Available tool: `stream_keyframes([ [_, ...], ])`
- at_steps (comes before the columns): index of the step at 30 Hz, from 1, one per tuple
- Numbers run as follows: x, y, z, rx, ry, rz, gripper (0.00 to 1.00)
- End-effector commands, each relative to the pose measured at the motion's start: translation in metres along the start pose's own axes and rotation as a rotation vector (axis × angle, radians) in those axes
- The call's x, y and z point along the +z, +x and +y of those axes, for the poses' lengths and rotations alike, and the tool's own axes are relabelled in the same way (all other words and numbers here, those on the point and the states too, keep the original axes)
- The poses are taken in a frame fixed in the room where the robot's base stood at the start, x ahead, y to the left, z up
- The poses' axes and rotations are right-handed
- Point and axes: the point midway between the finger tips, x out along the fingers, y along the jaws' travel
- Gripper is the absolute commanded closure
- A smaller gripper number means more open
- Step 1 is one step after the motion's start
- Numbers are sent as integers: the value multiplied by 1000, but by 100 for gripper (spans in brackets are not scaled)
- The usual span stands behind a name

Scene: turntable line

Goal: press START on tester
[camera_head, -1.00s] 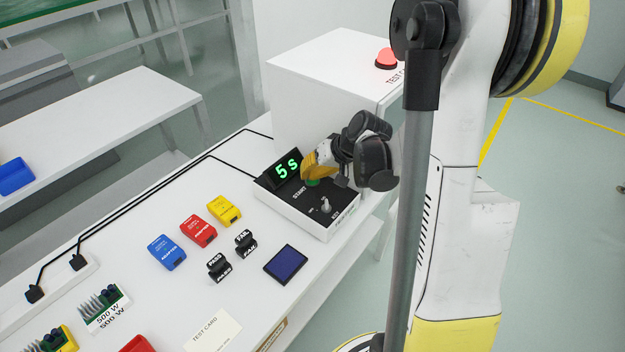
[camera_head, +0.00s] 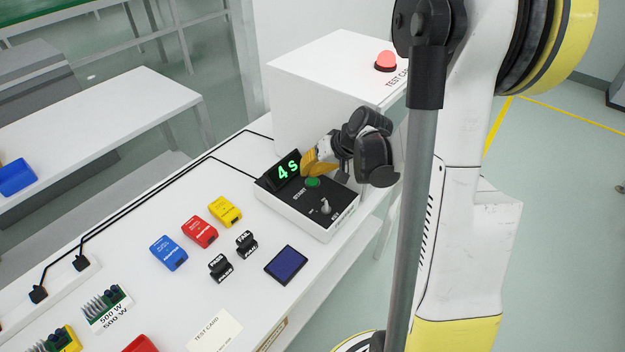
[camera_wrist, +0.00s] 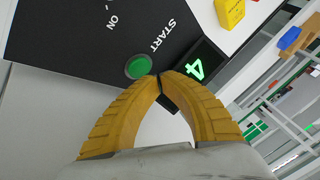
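The tester (camera_head: 307,221) is a white box with a black top panel on the white bench. Its green START button (camera_head: 313,182) shows beside the lettering START, and also in the wrist view (camera_wrist: 138,67). The tester's display (camera_head: 287,170) reads "4s" in green. A small toggle switch (camera_head: 325,206) stands on the same panel. My gripper (camera_wrist: 160,78) has yellow ribbed fingers whose tips meet, with nothing between them. In the wrist view the tips are just beside the button, between it and the display. In the head view the button is uncovered and the fingers (camera_head: 312,164) are just behind it.
A white cabinet with a red lamp (camera_head: 386,60) stands behind the tester. Yellow (camera_head: 225,211), red (camera_head: 199,232) and blue (camera_head: 168,253) blocks, black clips (camera_head: 246,244) and a dark blue panel (camera_head: 287,265) lie on the bench in front.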

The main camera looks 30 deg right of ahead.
Motion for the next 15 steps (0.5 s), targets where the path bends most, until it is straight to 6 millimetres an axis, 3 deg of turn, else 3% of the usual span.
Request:
stream_keyframes([
  [15, -21, -39, -21, 0, 0, 0, 100],
])
